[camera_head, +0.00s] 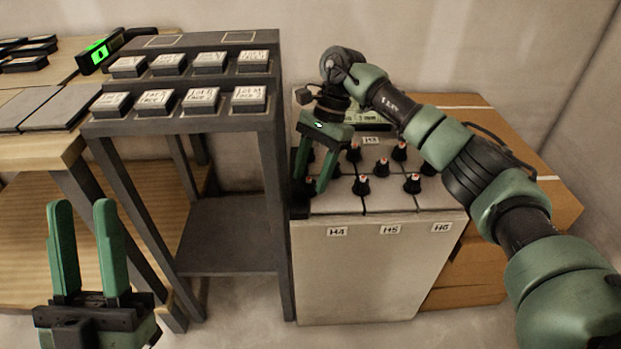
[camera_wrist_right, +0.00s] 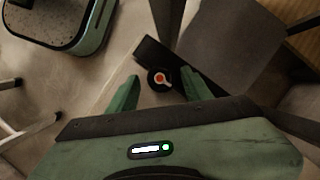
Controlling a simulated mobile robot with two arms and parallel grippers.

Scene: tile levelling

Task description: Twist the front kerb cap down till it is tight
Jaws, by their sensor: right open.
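My right gripper (camera_head: 311,184) points down at the near left corner of the tiled plinth (camera_head: 390,202). Its two green fingers are apart. In the right wrist view a black cap with a red and white mark (camera_wrist_right: 160,79) shows between the open fingertips (camera_wrist_right: 160,90), with a gap on both sides. It sits by a dark strip (camera_wrist_right: 147,51) at the plinth's edge. In the head view this dark edge piece (camera_head: 298,198) is partly behind the fingers, and the cap there is hard to make out. My left gripper (camera_head: 82,205) is open and empty at the lower left.
Several black caps with pinkish tops, such as this one (camera_head: 361,186), stand along the tile joints. A dark rack (camera_head: 232,125) with labelled blocks stands left of the plinth. A wooden bench (camera_head: 40,152) is further left, and cardboard boxes (camera_head: 548,190) are at the right.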

